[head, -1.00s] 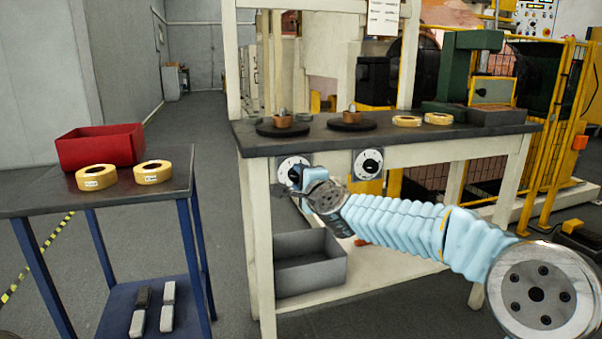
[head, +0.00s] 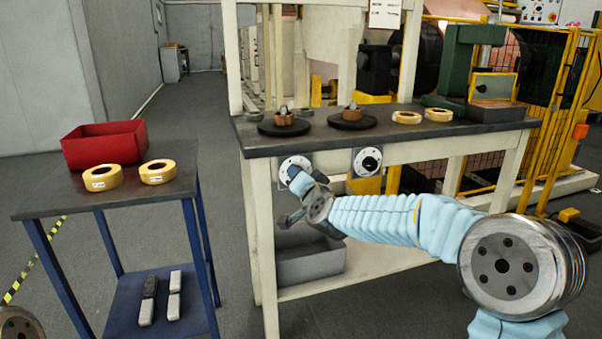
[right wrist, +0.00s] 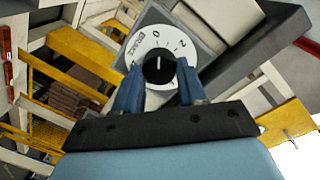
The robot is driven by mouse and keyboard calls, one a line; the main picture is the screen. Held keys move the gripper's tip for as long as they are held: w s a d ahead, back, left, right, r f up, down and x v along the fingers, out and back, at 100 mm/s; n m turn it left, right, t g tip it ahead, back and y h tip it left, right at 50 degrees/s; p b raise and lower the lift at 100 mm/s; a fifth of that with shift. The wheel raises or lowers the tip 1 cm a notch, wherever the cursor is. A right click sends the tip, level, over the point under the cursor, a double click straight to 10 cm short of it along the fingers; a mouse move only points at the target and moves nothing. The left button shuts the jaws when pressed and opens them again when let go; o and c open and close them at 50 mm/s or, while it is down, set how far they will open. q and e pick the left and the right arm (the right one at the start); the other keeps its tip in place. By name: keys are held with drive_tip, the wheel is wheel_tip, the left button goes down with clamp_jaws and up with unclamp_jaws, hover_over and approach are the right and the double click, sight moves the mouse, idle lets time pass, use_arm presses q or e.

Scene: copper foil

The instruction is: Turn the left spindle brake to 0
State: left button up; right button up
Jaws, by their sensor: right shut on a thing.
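The left spindle brake is a white dial (head: 288,163) on the bench front, partly hidden by my right gripper in the head view. My right gripper (head: 296,177) is at this dial. In the right wrist view the dial (right wrist: 138,48) shows a 0 and a 2, with a black knob (right wrist: 159,70) in its middle. The fingers of my right gripper (right wrist: 158,85) are shut on the knob, one on each side. The knob's white mark points up in that view, roughly toward the 0. My left gripper is not in view.
A second dial (head: 367,161) sits to the right on the bench front. The bench (head: 420,132) holds two black discs with copper-coloured pieces and several tape rolls. A grey bin (head: 310,266) is below. A blue-legged table (head: 140,196) with a red box (head: 104,145) stands left.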

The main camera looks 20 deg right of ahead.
drive_tip(key=shift+n+p, duration=0.3)
drive_tip(key=shift+n, duration=0.4)
drive_tip(key=shift+f, duration=0.1)
drive_tip(key=o, duration=1.1)
drive_tip(key=shift+c, duration=0.2)
drive_tip(key=s+r, duration=0.1)
drive_tip(key=s, duration=1.2)
drive_tip(key=shift+s+b, duration=0.35)
drive_tip(key=shift+s, duration=0.05)
drive_tip(key=shift+a, duration=0.1)
